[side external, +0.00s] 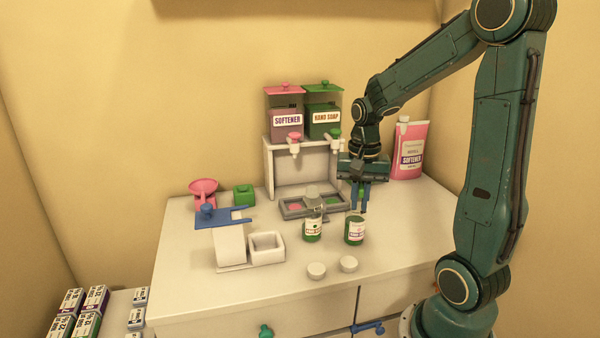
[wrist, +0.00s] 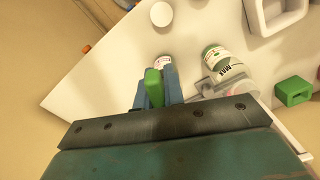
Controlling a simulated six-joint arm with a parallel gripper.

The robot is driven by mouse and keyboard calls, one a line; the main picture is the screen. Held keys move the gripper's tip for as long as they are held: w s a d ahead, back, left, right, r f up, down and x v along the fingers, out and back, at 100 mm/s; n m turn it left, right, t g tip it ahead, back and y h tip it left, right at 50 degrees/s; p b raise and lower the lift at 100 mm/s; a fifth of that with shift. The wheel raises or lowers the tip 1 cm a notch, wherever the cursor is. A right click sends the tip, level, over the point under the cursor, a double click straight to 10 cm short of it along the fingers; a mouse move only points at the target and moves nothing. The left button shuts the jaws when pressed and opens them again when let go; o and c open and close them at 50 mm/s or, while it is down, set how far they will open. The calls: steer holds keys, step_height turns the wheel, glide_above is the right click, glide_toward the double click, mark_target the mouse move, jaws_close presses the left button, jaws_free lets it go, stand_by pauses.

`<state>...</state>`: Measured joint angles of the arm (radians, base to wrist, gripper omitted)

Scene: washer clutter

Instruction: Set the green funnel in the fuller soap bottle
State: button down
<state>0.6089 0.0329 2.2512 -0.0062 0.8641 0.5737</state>
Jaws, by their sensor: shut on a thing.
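My gripper (side external: 361,208) points down with its blue fingers shut on the green funnel (wrist: 153,88). Only a narrow green part of the funnel shows between the fingers, in the side view too (side external: 361,193). The fingers are just above the right soap bottle (side external: 354,231), an upright bottle with green soap and a pale label. That bottle shows past the fingertips in the wrist view (wrist: 163,62). I cannot tell whether the funnel touches its mouth. The left soap bottle (side external: 312,231) stands apart; its green seems lower, though its label hides part of it.
A dispenser stand with softener (side external: 286,122) and hand soap (side external: 323,120) tanks is behind, over a grey drip tray (side external: 292,209). A pink funnel (side external: 203,186), green block (side external: 244,195), white box (side external: 267,256) and softener pouch (side external: 411,150) stand around.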

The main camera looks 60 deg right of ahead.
steer(key=c, duration=1.4)
jaws_free()
steer(key=shift+r, duration=0.2)
step_height(320, 180, up, 14)
steer(key=shift+f, duration=0.25)
steer(key=s+a+f+n+t, duration=0.2)
steer(key=s+a+n, duration=0.1)
steer(key=a+n, duration=0.3)
steer(key=s+a+f+n+t, duration=0.1)
steer(key=s+a+n+t, duration=0.2)
steer(key=a+n, duration=0.4)
steer(key=shift+s+a+f+t, duration=0.2)
steer(key=shift+a+f+t, duration=0.15)
steer(key=shift+a, duration=1.55)
